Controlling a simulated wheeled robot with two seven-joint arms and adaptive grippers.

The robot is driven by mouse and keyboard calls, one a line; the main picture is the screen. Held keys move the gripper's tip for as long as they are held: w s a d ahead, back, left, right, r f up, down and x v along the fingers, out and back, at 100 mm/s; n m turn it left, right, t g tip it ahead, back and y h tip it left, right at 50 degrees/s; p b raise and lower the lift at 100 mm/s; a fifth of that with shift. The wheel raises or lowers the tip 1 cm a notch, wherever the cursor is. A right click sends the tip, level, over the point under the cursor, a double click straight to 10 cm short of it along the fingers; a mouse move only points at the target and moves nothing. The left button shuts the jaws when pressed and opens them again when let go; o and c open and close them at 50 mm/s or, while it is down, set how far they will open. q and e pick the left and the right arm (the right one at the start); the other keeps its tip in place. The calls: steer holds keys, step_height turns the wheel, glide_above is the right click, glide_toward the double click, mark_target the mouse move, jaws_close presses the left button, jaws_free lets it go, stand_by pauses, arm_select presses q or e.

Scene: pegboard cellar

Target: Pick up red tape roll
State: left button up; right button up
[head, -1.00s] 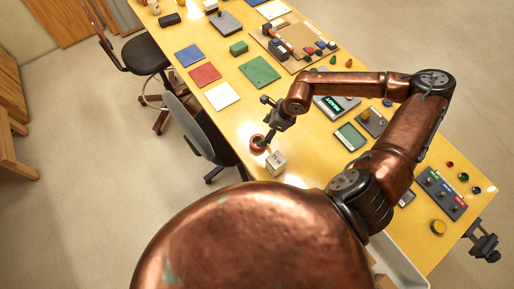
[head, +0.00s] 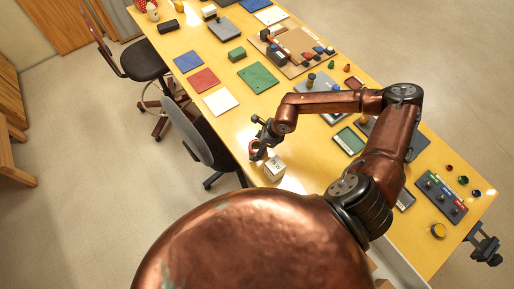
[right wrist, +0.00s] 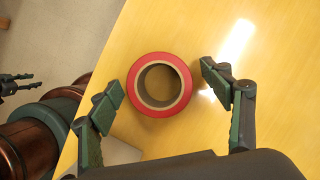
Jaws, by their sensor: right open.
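The red tape roll (right wrist: 184,72) lies flat on the yellow table, its brown core facing up in the right wrist view. My right gripper (right wrist: 160,82) is open above it, with one finger on each side of the roll. The left finger looks close to the roll's edge; I cannot tell whether it touches. In the head view my right gripper (head: 261,145) is low at the table's near edge and partly hides the roll (head: 254,150). Dark prongs at the right wrist view's left edge look like my left gripper (right wrist: 16,82); its opening is unclear.
A white cube (head: 274,168) stands right beside the roll. A grey chair (head: 190,130) is against the table's near edge. White (head: 221,102), red (head: 204,80) and green (head: 258,76) flat pieces lie farther along. A switch box (head: 440,196) is to the right.

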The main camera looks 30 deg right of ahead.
steer(key=c, duration=1.3)
steer(key=shift+r, duration=0.1)
